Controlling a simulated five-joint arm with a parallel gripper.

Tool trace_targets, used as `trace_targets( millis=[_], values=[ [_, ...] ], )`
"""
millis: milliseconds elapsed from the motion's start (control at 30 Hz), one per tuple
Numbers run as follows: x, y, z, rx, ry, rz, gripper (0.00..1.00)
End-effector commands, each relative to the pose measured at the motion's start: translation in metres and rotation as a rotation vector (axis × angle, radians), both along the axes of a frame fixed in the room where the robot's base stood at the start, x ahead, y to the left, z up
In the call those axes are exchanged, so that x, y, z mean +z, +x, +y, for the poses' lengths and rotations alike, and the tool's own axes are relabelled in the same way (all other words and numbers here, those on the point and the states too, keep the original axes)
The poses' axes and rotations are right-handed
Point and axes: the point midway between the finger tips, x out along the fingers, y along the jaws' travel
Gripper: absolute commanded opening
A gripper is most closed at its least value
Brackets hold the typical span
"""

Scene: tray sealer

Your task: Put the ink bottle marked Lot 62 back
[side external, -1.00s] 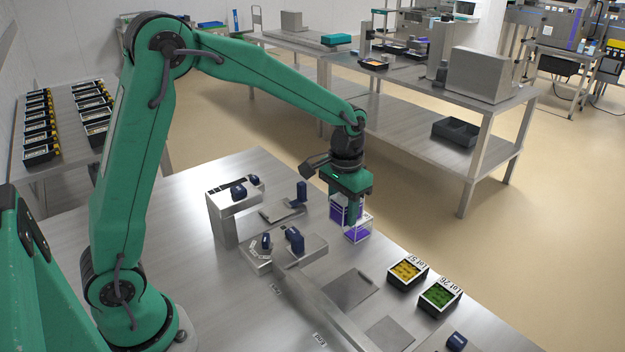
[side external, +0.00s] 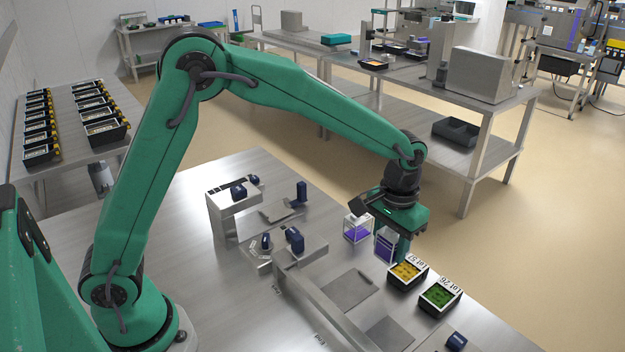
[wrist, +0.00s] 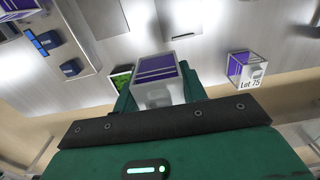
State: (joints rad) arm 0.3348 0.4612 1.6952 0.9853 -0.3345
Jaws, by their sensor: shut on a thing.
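My gripper (side external: 396,242) is shut on a clear, square-sided bottle with purple contents (side external: 385,247). It holds this bottle upright near the far edge of the steel table, beside the yellow tray. In the wrist view the held bottle (wrist: 155,72) sits between the green fingers; no lot mark on it can be read. A second, similar purple bottle (side external: 357,229) stands on the table to the left of the held one. In the wrist view this second bottle (wrist: 244,68) bears the mark Lot 75.
Black trays with yellow contents (side external: 406,273) and green contents (side external: 440,297) stand just right of my gripper, with Lot labels. Dark blue knobs and raised steel blocks (side external: 300,252) stand to the left. A long steel rail (side external: 318,308) runs toward the front.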

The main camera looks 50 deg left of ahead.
Motion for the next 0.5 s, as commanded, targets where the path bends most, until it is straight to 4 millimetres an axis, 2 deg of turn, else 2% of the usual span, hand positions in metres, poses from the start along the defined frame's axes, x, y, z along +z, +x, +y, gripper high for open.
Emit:
trace_targets(
  millis=[500],
  values=[
    [-0.047,0.049,0.061,0.004,0.0,0.001,0.14]
  ],
)
